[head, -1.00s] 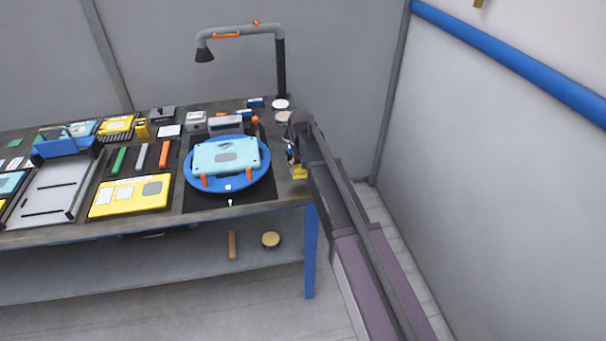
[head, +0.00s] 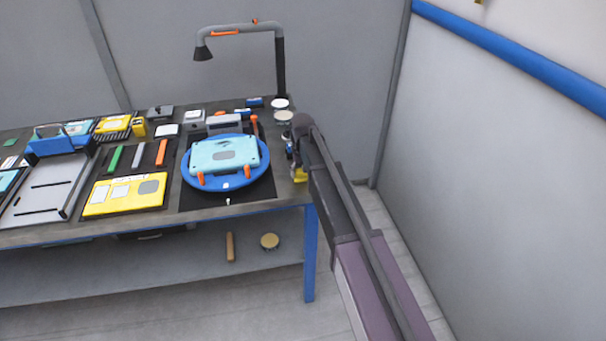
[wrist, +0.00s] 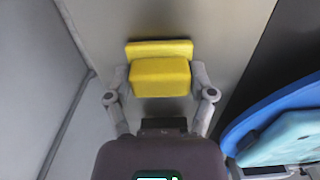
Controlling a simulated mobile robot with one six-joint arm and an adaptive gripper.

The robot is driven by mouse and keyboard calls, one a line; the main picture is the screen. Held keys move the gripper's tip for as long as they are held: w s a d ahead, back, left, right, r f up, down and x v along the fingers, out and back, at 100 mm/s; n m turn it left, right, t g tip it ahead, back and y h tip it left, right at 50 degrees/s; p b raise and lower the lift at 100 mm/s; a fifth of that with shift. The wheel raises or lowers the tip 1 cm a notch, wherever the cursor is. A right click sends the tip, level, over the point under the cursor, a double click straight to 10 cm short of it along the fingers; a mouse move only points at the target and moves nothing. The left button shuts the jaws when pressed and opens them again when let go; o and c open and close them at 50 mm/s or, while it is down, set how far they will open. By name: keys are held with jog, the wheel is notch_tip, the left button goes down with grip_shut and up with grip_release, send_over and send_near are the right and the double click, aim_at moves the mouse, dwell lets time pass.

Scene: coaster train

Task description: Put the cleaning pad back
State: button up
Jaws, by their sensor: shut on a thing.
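The yellow cleaning pad (wrist: 160,77) sits between the two fingers of my gripper (wrist: 160,75) in the wrist view, and the gripper is shut on it. A flat yellow strip (wrist: 160,47) shows just beyond the block; I cannot tell whether it is part of the pad or a separate piece. In the head view, yellow (head: 300,174) shows beside my gripper at the table's right end, right of the blue turntable. My arm hides most of the gripper there. I cannot tell whether the pad touches the tabletop.
The blue turntable (head: 257,182) bears a light-blue tablet-like device (head: 205,160) left of my gripper. Round white pads (head: 280,104) lie behind it. A grey lamp (head: 245,30) stands at the back. The table's right edge is close; the wall is beyond.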

jog(key=shift+f, duration=0.2)
jog(key=o, duration=1)
jog(key=shift+r, duration=0.1)
jog(key=shift+o, duration=0.2)
jog(key=shift+r, duration=0.1)
notch_tip(320, 180, up, 12)
jog(key=p, duration=1.2)
jog(key=shift+s, duration=0.1)
